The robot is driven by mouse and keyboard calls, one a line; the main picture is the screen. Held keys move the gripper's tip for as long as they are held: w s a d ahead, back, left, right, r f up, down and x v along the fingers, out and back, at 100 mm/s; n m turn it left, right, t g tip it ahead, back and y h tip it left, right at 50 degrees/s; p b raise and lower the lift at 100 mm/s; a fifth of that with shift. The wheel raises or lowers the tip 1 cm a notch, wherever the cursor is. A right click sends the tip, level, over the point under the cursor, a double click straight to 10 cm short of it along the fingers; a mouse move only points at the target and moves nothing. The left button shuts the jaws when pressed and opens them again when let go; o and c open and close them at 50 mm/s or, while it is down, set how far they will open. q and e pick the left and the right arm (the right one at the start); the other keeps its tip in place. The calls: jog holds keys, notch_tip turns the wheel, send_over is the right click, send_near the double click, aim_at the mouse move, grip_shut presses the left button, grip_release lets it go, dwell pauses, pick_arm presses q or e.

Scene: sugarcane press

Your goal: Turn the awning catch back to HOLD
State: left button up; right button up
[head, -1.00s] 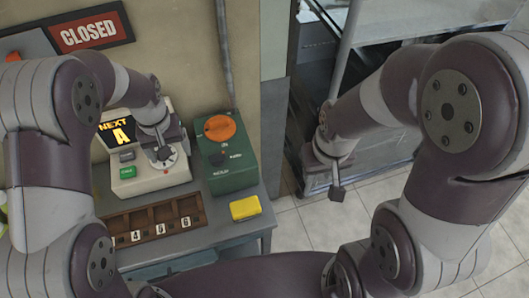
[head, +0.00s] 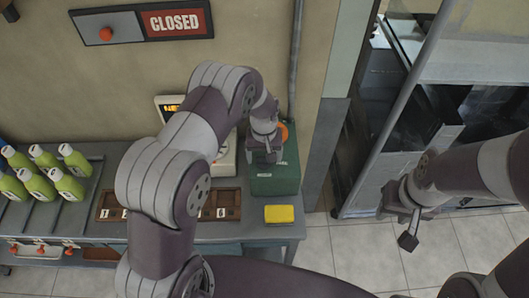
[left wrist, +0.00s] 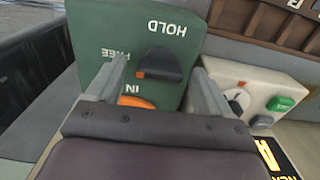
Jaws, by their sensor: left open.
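The awning catch is a black knob (left wrist: 166,64) with an orange pointer tip on a green box (left wrist: 104,32); the left wrist view shows it upside down. The pointer faces the FREE label; HOLD (left wrist: 167,28) and IN are its other labels. My left gripper (left wrist: 160,88) is open, one finger on either side of the knob in the picture; contact cannot be made out. In the head view my left gripper (head: 262,154) is over the green box (head: 275,184) and hides the knob. My right gripper (head: 406,238) hangs over the floor at right, its jaw opening unclear.
An orange disc (head: 284,131) is on the box behind my left gripper. A white machine (head: 227,160) stands beside the box, with a numbered tray (head: 222,205) in front. A yellow block (head: 279,214) lies at the counter's front right. Green bottles (head: 75,158) stand at left.

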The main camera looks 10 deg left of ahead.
pick_arm(q)
jog(key=shift+a+f, duration=0.1)
jog(key=shift+f, duration=0.05)
jog(key=c, duration=1)
jog(key=shift+c, duration=0.2)
